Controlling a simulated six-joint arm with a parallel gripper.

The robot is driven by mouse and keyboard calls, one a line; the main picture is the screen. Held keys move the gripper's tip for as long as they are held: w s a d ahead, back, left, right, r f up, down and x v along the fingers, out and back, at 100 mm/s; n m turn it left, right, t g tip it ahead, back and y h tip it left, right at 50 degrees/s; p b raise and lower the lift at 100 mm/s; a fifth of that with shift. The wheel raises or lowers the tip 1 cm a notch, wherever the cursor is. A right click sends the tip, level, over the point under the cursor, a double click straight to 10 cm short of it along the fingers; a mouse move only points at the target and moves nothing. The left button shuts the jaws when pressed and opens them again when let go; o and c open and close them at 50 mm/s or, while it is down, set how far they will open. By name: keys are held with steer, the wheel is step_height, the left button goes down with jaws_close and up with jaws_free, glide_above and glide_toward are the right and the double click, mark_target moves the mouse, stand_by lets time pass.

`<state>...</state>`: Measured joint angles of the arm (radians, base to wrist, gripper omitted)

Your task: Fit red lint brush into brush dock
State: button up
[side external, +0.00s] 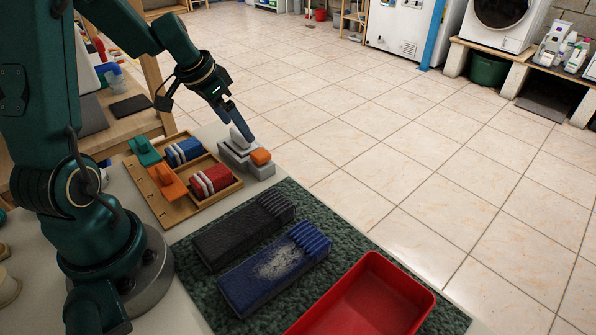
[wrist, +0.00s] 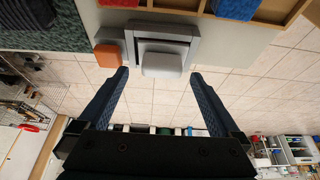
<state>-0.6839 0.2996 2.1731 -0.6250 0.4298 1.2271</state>
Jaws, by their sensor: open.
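A red block with pale grey bars at its left end (side external: 218,176), which looks like the red lint brush, lies in the front compartment of a wooden tray (side external: 188,209). A grey stepped block (side external: 262,172), probably the brush dock, stands just right of the tray and also shows in the wrist view (wrist: 194,32). A pale grey rounded piece (wrist: 162,64) stands up from it, with an orange block (wrist: 108,55) beside it. My gripper (wrist: 160,75) is open and empty, its fingertips either side of the pale piece in the wrist view. In the side view my gripper (side external: 243,137) partly hides that piece.
The tray also holds a blue block (side external: 183,151), a teal piece (side external: 145,152) and an orange piece (side external: 167,183). On a green mat (side external: 207,293) lie a black ridged block (side external: 240,234), a lint-covered blue one (side external: 270,275) and a red bin (side external: 372,290).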

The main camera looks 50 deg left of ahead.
steer(key=v, duration=0.9)
steer(key=s+d, duration=0.5)
steer(key=d, duration=0.3)
steer(key=s+d+t, duration=0.1)
steer(key=s+d, duration=0.4)
steer(key=d, duration=0.4)
steer(key=shift+r, duration=0.45)
